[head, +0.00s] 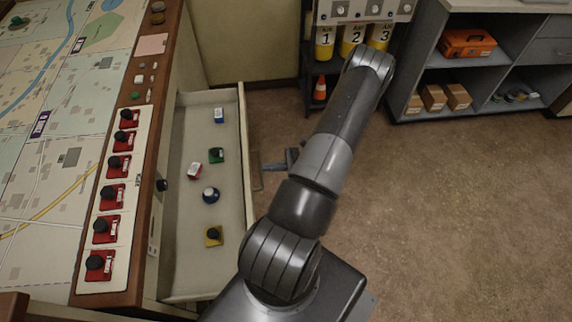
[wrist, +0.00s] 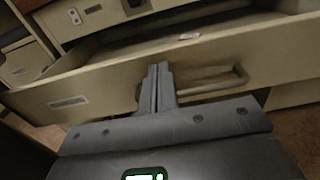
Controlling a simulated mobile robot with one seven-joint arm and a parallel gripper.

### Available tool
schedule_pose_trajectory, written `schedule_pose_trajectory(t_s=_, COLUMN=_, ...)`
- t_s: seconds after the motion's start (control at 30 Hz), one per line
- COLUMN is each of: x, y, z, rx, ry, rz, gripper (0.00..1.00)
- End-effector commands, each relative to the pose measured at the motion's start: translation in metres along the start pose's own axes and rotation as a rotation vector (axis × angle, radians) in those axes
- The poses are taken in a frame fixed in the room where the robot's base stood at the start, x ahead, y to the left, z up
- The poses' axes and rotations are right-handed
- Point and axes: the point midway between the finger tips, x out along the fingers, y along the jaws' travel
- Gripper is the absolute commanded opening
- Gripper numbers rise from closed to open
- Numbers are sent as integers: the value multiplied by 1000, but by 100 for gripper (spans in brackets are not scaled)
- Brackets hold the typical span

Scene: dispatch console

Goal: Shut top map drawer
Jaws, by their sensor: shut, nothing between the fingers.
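The top map drawer (head: 207,105) stands pulled out from the map table, its inside showing from above. Several small coloured pieces lie in it, among them a blue one (head: 219,115), a green one (head: 216,155) and a yellow one (head: 213,236). In the wrist view the drawer front (wrist: 110,85) runs across the picture with a bar handle (wrist: 215,85) right of the fingers. My gripper (head: 267,167) is shut and empty at the outer side of the drawer front. Its fingers also show in the wrist view (wrist: 158,70), in front of the panel beside the handle; I cannot tell whether they touch.
The map table (head: 60,110) is at left with a row of red blocks with black knobs along its edge. A grey shelf (head: 485,75) with an orange case (head: 466,43) and boxes stands at the back right. A small cone (head: 320,88) sits on a rack. The floor at right is clear.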

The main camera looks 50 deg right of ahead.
Motion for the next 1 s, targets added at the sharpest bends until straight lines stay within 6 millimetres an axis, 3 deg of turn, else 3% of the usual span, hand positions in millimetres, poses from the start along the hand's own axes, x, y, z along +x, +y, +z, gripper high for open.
schedule_pose_trajectory(t_s=0.23, x=32, y=0, z=0, rx=0, ry=0, rz=0, gripper=0)
schedule_pose_trajectory(t_s=0.77, x=40, y=0, z=0, rx=0, ry=0, rz=0, gripper=0)
schedule_pose_trajectory(t_s=1.0, x=61, y=1, z=0, rx=1, ry=-1, rz=2, gripper=0)
